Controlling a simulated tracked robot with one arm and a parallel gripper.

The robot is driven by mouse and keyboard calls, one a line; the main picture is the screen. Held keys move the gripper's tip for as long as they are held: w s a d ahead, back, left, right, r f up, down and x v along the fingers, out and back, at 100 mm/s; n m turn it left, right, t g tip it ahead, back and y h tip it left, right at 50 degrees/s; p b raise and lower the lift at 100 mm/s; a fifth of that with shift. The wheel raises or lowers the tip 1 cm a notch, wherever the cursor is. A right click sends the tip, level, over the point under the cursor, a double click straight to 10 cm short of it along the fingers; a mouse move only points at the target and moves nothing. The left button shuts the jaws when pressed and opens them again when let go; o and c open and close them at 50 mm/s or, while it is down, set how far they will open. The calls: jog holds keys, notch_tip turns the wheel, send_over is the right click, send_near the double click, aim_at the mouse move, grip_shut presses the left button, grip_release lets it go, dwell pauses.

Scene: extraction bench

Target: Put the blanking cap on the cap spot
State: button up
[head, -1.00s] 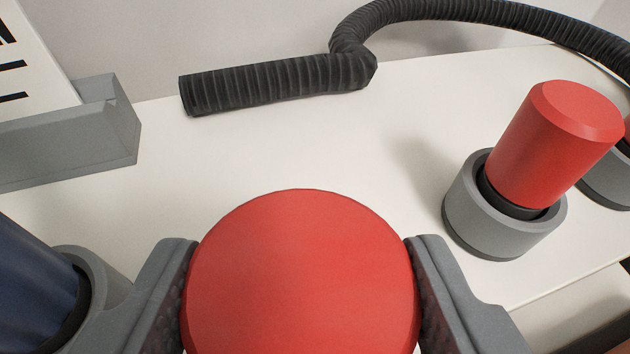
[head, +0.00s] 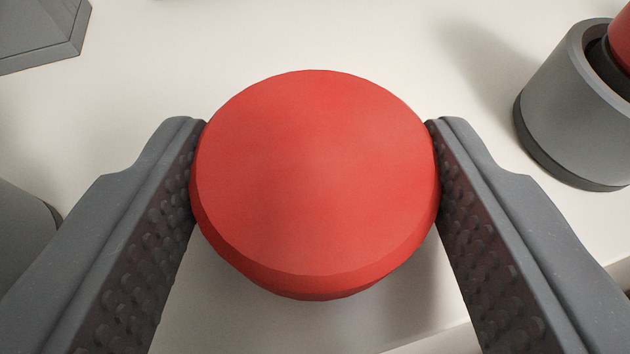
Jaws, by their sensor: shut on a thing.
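A red round cap (head: 315,175), which I take to be the blanking cap, is held between the two grey fingers of my gripper (head: 317,160). Its flat top faces the camera and its lower side tapers in below. It is over the white bench top; I cannot tell whether it touches the surface. No marked cap spot shows; it may be hidden under the cap.
A grey cylindrical holder (head: 572,115) with a dark ring stands at the right, with a red piece (head: 622,40) in it, cut by the frame. A grey block (head: 40,30) is at the upper left. Another grey rounded thing (head: 20,235) is at the left edge. White bench (head: 270,30) is clear behind the cap.

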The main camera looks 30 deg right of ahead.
jog(key=o, duration=1)
jog(key=shift+o, duration=0.2)
jog(key=shift+r, duration=0.1)
jog(key=v, duration=1.2)
